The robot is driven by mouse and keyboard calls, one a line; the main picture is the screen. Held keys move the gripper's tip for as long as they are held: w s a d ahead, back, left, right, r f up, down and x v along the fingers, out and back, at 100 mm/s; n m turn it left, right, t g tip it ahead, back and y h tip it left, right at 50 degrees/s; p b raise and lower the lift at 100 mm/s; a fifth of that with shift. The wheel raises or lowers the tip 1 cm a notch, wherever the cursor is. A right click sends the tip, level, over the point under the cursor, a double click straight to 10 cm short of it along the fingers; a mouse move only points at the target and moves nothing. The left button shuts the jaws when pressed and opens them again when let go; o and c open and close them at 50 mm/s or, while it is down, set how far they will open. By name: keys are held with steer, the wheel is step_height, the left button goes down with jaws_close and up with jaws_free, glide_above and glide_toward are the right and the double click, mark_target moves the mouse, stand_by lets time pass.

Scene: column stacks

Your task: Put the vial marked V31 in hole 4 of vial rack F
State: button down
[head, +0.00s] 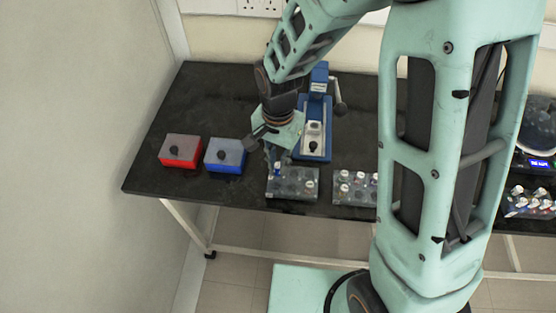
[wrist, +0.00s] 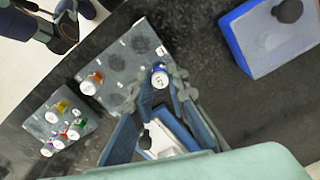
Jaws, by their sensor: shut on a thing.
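My gripper (head: 276,153) is shut on a vial with a blue band and a white top (wrist: 160,77). The mark on its top is too small to read surely. The vial is at one end of a grey rack (wrist: 122,88), which is at the front of the bench in the head view (head: 293,196). I cannot tell whether the vial's lower end is above a hole or in it. An orange vial (wrist: 95,79) stands towards the other end of this rack. Several dark round holes are bare. The rack's letter is not readable.
A second rack (head: 352,197) with several vials stands to the right. A blue press-like device (head: 313,110) stands behind the gripper. A blue box (head: 225,155) and a red box (head: 181,151), each with a black knob, stand left. The bench's back left is clear.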

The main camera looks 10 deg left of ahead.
steer(key=shift+f, duration=0.25)
steer(key=c, duration=1.5)
jaws_free()
steer(key=shift+o, duration=0.2)
steer(key=shift+r, duration=0.1)
steer(key=shift+r+p, duration=2.1)
steer(key=shift+r, duration=0.85)
